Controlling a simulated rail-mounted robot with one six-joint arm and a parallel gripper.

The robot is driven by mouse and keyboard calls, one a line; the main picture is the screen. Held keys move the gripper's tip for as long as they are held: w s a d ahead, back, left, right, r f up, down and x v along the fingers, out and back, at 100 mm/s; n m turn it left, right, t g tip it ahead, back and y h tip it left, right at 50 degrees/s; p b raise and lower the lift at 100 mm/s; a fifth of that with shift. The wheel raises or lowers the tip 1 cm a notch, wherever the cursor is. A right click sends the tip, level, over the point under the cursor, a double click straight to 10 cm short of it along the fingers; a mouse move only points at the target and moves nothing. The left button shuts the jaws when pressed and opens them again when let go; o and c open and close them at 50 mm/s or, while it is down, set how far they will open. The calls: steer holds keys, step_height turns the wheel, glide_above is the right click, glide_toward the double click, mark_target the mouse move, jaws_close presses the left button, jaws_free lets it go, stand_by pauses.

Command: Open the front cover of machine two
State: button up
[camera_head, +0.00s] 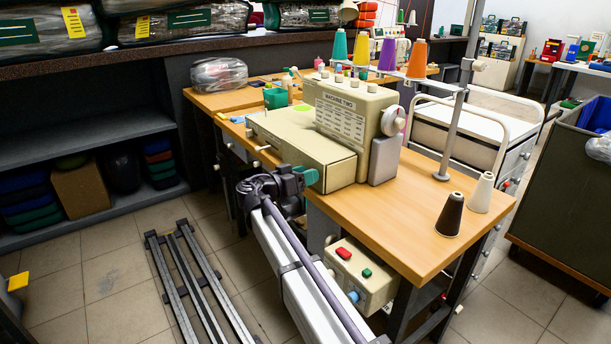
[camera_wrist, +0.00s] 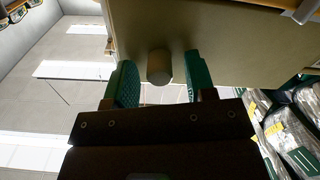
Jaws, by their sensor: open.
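Machine two (camera_head: 345,115) is a beige sewing machine on a wooden table, with "MACHINE TWO" printed on its upper body. Its low front box (camera_head: 300,143) extends toward the left. My gripper (camera_head: 302,178) is at the near side face of this box, and its green fingers are partly seen. In the wrist view, my gripper (camera_wrist: 162,85) is open, one green finger on each side of a round beige knob (camera_wrist: 159,67). The knob stands out from a flat beige panel (camera_wrist: 225,45), which appears to be the front cover. Gaps show between knob and fingers. The knob is hidden in the head view.
Thread cones (camera_head: 387,55) stand on a rack above the machine. A dark cone (camera_head: 450,214) and a white cone (camera_head: 481,192) stand on the wooden table (camera_head: 400,222). Bagged comforters (camera_head: 180,20) lie on the back shelf.

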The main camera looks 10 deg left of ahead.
steer(key=shift+c, duration=0.5)
jaws_close()
